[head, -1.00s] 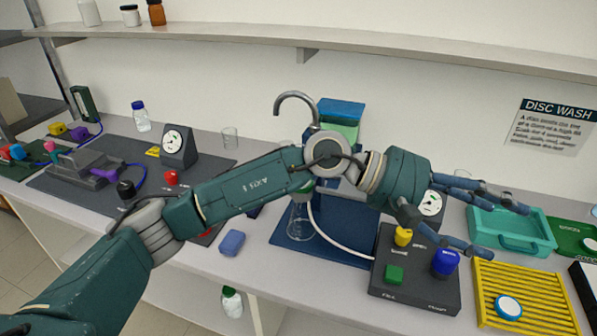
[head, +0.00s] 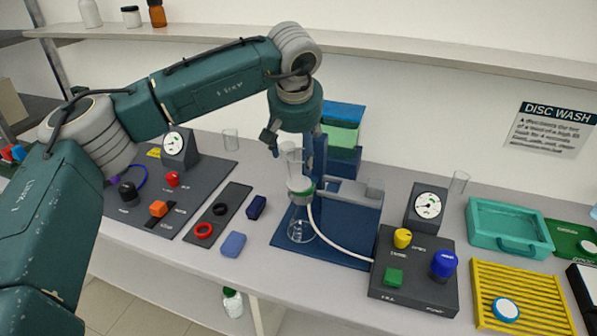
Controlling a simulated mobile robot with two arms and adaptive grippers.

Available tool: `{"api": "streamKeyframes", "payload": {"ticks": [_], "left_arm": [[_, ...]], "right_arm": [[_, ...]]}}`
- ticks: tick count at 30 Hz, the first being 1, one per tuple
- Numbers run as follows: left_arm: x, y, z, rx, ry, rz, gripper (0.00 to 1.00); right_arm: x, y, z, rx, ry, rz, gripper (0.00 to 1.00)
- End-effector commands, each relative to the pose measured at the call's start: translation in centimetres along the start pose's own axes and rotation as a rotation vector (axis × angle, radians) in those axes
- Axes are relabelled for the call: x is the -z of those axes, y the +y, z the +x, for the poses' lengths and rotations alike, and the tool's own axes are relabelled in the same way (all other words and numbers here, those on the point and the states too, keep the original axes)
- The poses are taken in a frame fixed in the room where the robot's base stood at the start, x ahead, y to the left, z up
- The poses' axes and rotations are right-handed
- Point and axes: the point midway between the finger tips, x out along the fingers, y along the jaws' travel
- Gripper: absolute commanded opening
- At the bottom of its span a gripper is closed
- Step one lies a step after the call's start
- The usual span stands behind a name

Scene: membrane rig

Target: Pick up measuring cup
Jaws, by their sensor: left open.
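My left gripper (head: 293,145) points down above the blue stand (head: 345,237) in the head view. Its fingers are open, around or just in front of the upper clear glass funnel (head: 294,170); contact cannot be told. The funnel stands over a clear flask (head: 300,230) with a green collar between. Two small clear cups show: one (head: 231,138) on the bench at the back left, one (head: 459,182) behind the right gauge. Which clear vessel is the measuring cup cannot be told for sure. My right gripper is not in view.
A control box (head: 412,275) with yellow, green and blue knobs stands right of the stand. A pressure gauge (head: 427,205), a teal tray (head: 505,225) and a yellow rack (head: 525,290) lie further right. A white hose curves from the stand. A shelf (head: 400,58) runs above.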

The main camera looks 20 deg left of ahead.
Motion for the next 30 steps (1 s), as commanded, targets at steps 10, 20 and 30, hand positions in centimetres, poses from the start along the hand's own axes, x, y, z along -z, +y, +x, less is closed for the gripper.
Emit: {"api": "streamKeyframes", "payload": {"ticks": [10, 20, 30], "left_arm": [[0.1, 0.1, 4.1, 0.000, -0.003, 0.000, 0.67], [0.0, 0.1, 5.4, -0.002, 0.000, 0.001, 0.67], [0.0, 0.1, 5.4, -0.002, 0.000, 0.000, 0.20]], "right_arm": [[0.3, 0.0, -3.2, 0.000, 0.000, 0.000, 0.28], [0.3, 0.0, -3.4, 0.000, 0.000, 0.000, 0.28], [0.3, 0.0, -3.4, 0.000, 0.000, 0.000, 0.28]]}}
